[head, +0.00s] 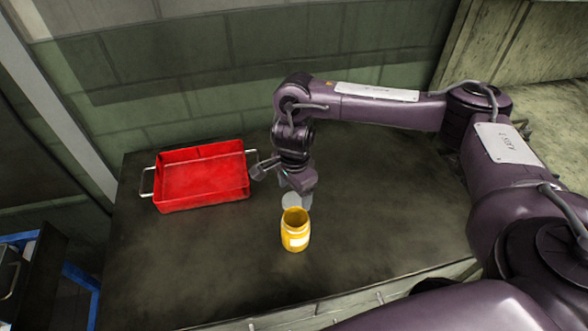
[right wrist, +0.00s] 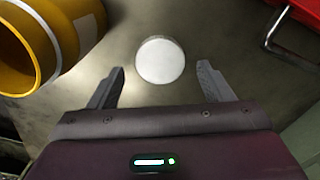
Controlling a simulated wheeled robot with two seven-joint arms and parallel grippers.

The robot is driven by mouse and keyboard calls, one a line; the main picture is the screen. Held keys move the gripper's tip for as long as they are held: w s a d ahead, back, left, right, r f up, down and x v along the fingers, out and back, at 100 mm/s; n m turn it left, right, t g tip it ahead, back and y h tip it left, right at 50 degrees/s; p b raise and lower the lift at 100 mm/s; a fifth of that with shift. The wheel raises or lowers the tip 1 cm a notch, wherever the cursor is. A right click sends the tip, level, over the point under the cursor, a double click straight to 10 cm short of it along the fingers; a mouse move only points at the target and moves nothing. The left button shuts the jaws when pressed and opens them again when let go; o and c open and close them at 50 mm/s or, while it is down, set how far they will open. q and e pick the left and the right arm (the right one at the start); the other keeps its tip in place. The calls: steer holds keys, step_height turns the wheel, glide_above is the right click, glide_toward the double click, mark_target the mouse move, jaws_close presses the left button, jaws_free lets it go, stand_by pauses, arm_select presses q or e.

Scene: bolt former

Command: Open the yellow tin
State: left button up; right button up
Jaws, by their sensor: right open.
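The yellow tin (head: 296,238) stands upright on the dark table, its mouth uncovered and its inside showing. It has a pale label on its side. In the right wrist view the tin (right wrist: 72,25) is at the upper left, outside my fingers. A round whitish lid (head: 291,200) is just behind the tin, apart from its mouth. In the right wrist view the lid (right wrist: 160,60) lies ahead of and between my fingertips, touching neither. My right gripper (head: 298,194) points down behind the tin, open and empty (right wrist: 160,68). My left gripper is not in view.
A red tray (head: 205,196) with metal handles sits at the left of the table (head: 170,265). It is empty. The table to the right and front of the tin is clear. A brick wall (head: 200,70) stands behind the table.

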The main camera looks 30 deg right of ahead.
mark_target(294, 200)
step_height(294, 200, up, 10)
steer(key=p, duration=0.1)
steer(key=shift+f, duration=0.15)
